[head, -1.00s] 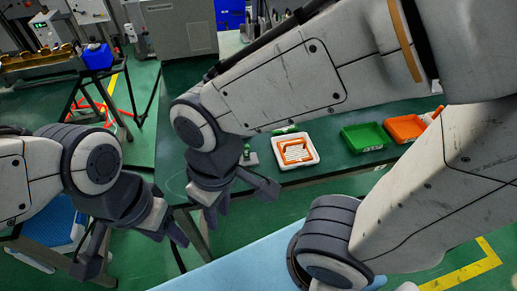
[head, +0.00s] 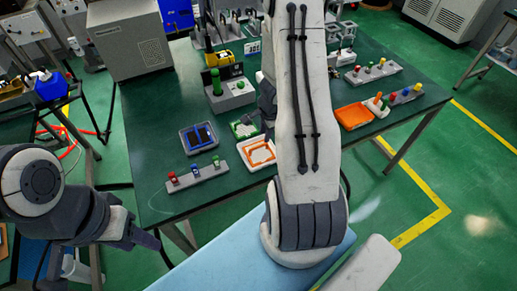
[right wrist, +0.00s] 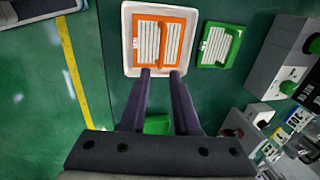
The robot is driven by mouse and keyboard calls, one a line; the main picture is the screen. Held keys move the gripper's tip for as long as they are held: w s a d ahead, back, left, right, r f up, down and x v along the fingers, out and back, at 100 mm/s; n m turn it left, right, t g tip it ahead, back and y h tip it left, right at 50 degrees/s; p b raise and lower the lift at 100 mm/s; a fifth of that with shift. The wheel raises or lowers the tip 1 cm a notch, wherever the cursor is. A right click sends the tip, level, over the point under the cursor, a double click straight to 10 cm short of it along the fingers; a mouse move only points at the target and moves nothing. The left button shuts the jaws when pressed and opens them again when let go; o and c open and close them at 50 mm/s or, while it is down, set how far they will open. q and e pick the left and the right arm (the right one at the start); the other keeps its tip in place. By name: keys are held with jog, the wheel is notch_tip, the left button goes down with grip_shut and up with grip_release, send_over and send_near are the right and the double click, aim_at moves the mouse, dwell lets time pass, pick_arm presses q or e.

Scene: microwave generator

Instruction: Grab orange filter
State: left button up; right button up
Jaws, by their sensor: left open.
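The orange filter (head: 258,151) is a rectangular frame with white pleats lying in a shallow white tray (head: 245,160) on the green table. The right wrist view shows the filter (right wrist: 158,42) straight ahead of my right gripper (right wrist: 161,74). In the head view, my right arm covers most of this gripper. My left gripper (head: 148,240) is open and empty at the lower left, away from the filter.
A green-framed filter (head: 243,129) lies beside the white tray, with a blue-framed piece (head: 199,138) to its left. A button strip (head: 197,174) sits near the front edge. A grey box with a green knob (head: 230,92) stands behind. An orange tray (head: 354,116) is right of my arm.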

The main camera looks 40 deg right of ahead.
aim_at(264, 144)
jog(key=f, duration=0.1)
jog(key=f+b, duration=0.1)
jog(key=f, duration=0.1)
jog(key=f+b, duration=0.1)
jog(key=shift+w+d+f, duration=0.1)
jog(key=shift+w+f, duration=0.1)
jog(key=shift+w, duration=0.2)
jog(key=shift+w+d+f+b, duration=0.2)
jog(key=shift+f+b, duration=0.3)
jog(key=shift+f, duration=0.4)
jog(key=shift+w+d+f+b, duration=0.15)
jog(key=shift+f+b, duration=0.4)
jog(key=shift+f, duration=0.3)
jog(key=shift+w+d+f+b, duration=0.1)
jog(key=shift+w+f+b, duration=0.1)
jog(key=shift+f+b, duration=0.5)
jog(key=shift+f, duration=0.15)
grip_shut()
